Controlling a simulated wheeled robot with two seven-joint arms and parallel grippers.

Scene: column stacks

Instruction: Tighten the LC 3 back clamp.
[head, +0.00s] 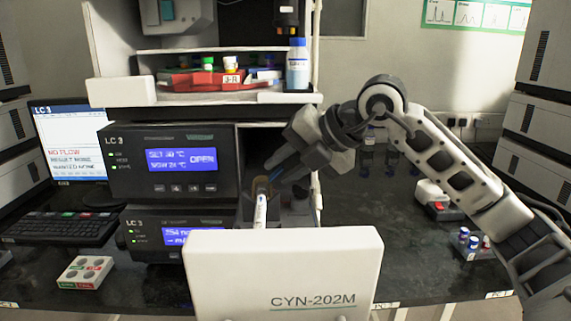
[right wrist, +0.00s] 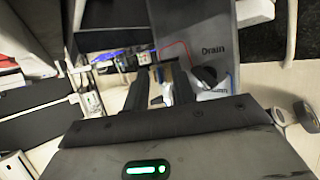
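The LC 3 stack stands left of centre; its upper module (head: 172,162) reads SET 30 °C and OPEN. A pale column (head: 261,208) with a printed label stands upright in the open bay right of that module. My right gripper (head: 270,185) reaches into this bay from the right, close to the column's top. In the right wrist view its two fingers (right wrist: 162,78) are apart, with small dark and blue-edged fittings (right wrist: 125,60) beyond them. I cannot make out the back clamp for certain. My left gripper is in neither view.
A black knob (right wrist: 205,77) on the grey Drain panel (right wrist: 222,30) is close to the right finger. A red tray (head: 205,80) and a blue-capped bottle (head: 298,66) stand on top. A monitor (head: 72,145) reads NO FLOW. Vials (head: 472,243) sit on the right bench.

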